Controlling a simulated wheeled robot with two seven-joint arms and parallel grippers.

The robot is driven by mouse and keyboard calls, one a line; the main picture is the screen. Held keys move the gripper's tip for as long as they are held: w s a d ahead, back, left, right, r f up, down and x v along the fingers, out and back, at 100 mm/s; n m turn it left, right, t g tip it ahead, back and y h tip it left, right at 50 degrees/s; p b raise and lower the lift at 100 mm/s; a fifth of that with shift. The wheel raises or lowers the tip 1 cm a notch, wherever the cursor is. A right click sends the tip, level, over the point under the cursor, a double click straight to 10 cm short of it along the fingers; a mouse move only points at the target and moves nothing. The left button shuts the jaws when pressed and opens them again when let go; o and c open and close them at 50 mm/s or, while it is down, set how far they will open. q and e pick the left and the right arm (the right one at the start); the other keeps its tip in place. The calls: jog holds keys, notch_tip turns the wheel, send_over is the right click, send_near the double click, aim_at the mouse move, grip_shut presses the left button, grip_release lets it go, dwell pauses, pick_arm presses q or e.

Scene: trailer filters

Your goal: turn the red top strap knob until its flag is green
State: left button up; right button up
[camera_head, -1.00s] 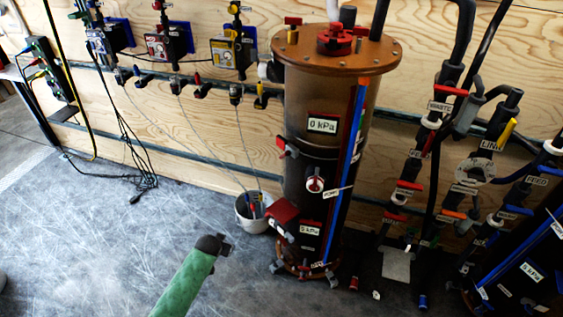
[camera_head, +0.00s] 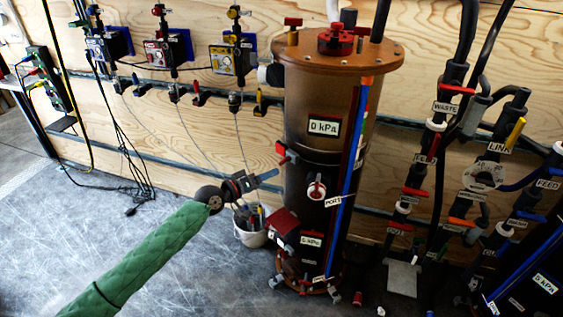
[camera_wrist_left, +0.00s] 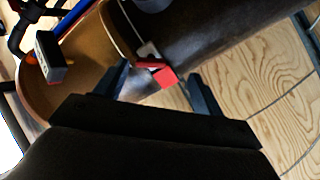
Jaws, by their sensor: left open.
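The red top strap knob (camera_head: 283,153) is on the left side of the tall brown filter housing (camera_head: 300,95), at the black strap below the upper 0 kPa display. Its flag (camera_wrist_left: 165,77) looks red, beside a grey piece, in the left wrist view. My left gripper (camera_head: 266,182), at the end of the green-sleeved arm, is just left of the housing and slightly below the knob in the head view. In the wrist view its jaws (camera_wrist_left: 158,74) are apart, with the red flag showing between them. I cannot tell the depth gap; no contact is clear. My right gripper is out of view.
A white bucket (camera_head: 250,237) with tools stands below my left gripper. A red box (camera_head: 283,221) and a white-and-red port knob (camera_head: 316,190) are lower on the housing. Labelled valves and hoses crowd the right.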

aim_at(285, 161)
pick_arm(q)
jog(key=shift+w+d+r+n+t+p, duration=0.15)
jog(key=shift+w+d+r+n+p, duration=0.2)
jog(key=shift+w+d, duration=0.6)
jog(key=shift+w+d+r+n+t+p, duration=0.25)
jog(key=shift+w+d+n, duration=0.15)
jog(key=shift+w+d, duration=0.5)
jog(key=shift+w+d+r+n+t+p, duration=0.1)
jog(key=shift+w+d+r+n+p, duration=0.2)
jog(key=shift+w+d, duration=0.65)
jog(key=shift+w+a, duration=0.1)
jog(key=shift+a, duration=0.05)
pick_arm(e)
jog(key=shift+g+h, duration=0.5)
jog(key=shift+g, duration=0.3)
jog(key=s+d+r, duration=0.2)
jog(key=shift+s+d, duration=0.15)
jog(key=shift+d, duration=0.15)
pick_arm(q)
jog(key=shift+c, duration=0.2)
jog(key=c, duration=1)
jog(key=shift+o, duration=0.2)
jog(key=shift+f, duration=0.1)
